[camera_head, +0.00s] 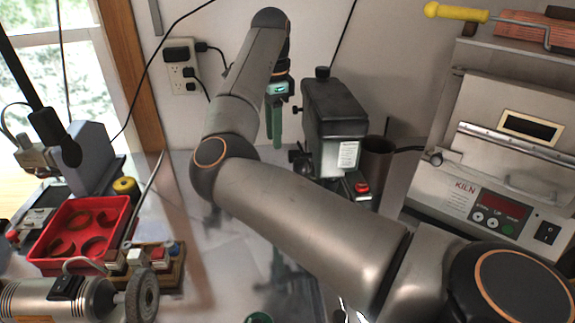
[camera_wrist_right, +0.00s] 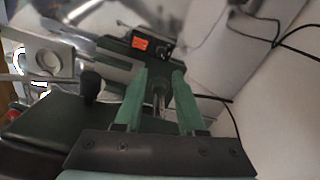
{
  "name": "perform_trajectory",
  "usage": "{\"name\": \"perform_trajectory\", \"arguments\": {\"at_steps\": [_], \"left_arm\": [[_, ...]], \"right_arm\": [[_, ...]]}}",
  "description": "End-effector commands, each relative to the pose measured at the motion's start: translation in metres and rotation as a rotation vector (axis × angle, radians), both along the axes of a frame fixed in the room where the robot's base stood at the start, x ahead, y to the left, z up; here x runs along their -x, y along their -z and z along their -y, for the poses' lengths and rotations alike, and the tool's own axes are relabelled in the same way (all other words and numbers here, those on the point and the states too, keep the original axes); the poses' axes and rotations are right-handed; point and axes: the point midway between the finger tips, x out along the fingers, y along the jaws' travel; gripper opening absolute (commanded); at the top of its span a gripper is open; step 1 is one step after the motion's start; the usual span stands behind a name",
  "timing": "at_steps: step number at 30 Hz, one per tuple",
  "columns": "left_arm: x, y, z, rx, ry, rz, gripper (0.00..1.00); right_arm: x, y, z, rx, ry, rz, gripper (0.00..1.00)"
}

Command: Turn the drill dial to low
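The drill (camera_head: 335,105) is a dark drill press standing against the back wall in the head view, with a black knob on top and a white label. A red switch (camera_head: 362,187) sits low on its right. My right gripper (camera_head: 274,140) points down just left of the drill head. In the right wrist view my right gripper (camera_wrist_right: 160,80) has its green fingers apart, with nothing clearly held. My left gripper does not show.
Cables run from the wall outlet (camera_head: 182,70). My right arm covers much of the table.

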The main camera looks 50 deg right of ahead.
Motion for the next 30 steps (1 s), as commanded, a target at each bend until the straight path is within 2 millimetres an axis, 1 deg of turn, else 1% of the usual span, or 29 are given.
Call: {"name": "perform_trajectory", "arguments": {"at_steps": [5,8,14,18,21,25,30], "left_arm": [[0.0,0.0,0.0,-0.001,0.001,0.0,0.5],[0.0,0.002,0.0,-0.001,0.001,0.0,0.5],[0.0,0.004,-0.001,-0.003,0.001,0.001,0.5],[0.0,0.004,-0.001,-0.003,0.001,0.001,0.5],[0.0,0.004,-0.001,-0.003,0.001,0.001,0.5],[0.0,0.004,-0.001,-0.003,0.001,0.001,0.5],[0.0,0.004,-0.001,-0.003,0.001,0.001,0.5]], "right_arm": [[0.0,0.002,0.0,0.0,0.0,0.0,0.39],[0.0,0.01,0.0,0.0,0.0,-0.002,0.39],[0.0,0.044,-0.001,-0.001,0.0,-0.003,0.39],[0.0,0.073,-0.001,-0.001,0.0,-0.003,0.39],[0.001,0.092,-0.001,-0.001,-0.001,-0.003,0.39],[0.0,0.11,-0.001,-0.002,-0.001,-0.001,0.39],[0.0,0.123,-0.001,-0.001,0.0,0.0,0.39]]}}
